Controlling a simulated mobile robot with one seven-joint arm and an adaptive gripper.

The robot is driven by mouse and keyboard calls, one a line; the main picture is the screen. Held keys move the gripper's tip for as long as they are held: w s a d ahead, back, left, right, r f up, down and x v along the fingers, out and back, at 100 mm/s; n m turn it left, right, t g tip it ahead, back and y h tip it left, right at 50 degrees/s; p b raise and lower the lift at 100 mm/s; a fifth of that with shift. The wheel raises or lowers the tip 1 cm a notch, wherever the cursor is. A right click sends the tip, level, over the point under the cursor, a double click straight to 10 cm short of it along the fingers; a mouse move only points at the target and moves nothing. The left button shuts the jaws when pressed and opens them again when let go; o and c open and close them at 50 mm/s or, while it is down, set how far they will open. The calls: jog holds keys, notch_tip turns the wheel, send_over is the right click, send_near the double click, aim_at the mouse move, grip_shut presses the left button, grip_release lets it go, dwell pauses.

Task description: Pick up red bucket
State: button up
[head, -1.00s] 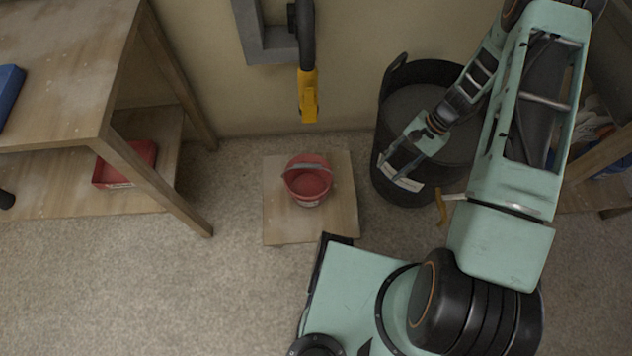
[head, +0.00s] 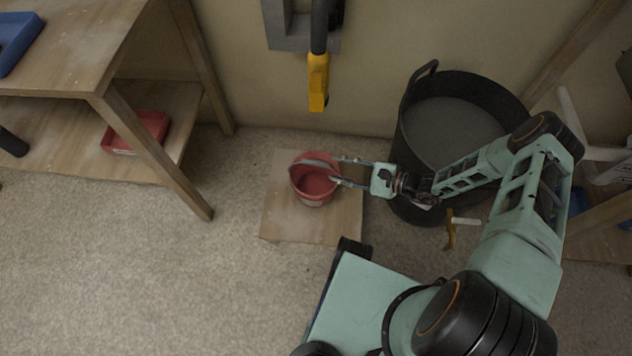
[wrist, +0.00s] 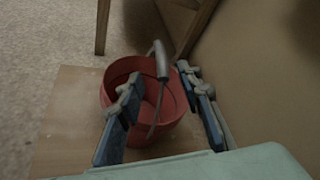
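The red bucket (head: 316,189) stands upright on a low wooden board (head: 284,222) on the floor. Its grey handle grip arches over the top in the head view and also shows in the wrist view (wrist: 161,60). My gripper (head: 336,170) reaches in from the right at the bucket's right rim. In the wrist view the red bucket (wrist: 150,132) lies ahead of the fingers, with the handle between the two fingertips (wrist: 160,82). The fingers are spread wide apart, with a gap to the handle. Part of the bucket's rim is hidden behind the left finger.
A large black tub (head: 415,190) of grey material stands right of the board, under my arm. A yellow-handled tool (head: 318,82) hangs on the wall behind. A wooden shelf unit (head: 150,140) with a red tray (head: 137,131) stands left. The floor in front left is clear.

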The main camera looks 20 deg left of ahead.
aim_at(322, 164)
jog(key=x, duration=0.2)
jog(key=b+x, duration=0.1)
jog(key=x, duration=0.2)
jog(key=b+x, duration=0.1)
jog(key=x, duration=0.2)
jog(key=shift+a+r, duration=0.2)
jog(key=shift+a, duration=0.1)
jog(key=shift+c, duration=0.5)
grip_shut()
